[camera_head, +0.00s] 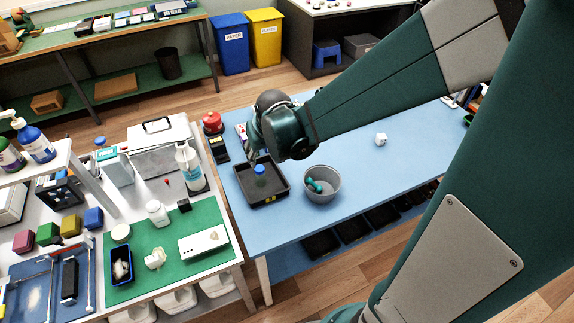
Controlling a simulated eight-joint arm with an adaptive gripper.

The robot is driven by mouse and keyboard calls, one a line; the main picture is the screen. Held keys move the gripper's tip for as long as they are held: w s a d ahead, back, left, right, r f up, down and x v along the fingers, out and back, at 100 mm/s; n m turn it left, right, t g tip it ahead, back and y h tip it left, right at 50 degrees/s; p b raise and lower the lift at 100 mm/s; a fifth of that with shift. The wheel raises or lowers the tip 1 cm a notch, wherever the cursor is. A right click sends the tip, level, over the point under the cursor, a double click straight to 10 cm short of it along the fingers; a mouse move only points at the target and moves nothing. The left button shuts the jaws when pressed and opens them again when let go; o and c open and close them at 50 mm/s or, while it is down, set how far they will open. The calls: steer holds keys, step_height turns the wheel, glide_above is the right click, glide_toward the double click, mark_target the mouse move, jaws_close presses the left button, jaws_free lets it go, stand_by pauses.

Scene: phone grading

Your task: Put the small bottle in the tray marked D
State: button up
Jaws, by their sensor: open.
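A small blue-capped bottle (260,170) stands in a black tray (282,188) at the left end of the blue table. The tray has a yellow mark on its front wall; I cannot read the letter. My gripper (251,157) is just above the tray's back left side, close to the bottle. It is open, and I see nothing held in it. Its fingers are small and partly hidden behind my wrist, so I cannot see the exact gap to the bottle.
A grey bowl (324,194) with a teal object in it stands right of the tray. A red-topped object (212,122) and a black device (219,149) are behind left. The table's middle is clear.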

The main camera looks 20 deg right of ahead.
steer(key=s+r+t, duration=0.1)
steer(key=s+r, duration=0.6)
steer(key=s, duration=0.3)
steer(key=s+r+t, duration=0.1)
steer(key=s+r, duration=0.7)
steer(key=s, duration=0.3)
steer(key=shift+f+b, duration=1.35)
steer(key=shift+b, duration=0.05)
stand_by(0.5)
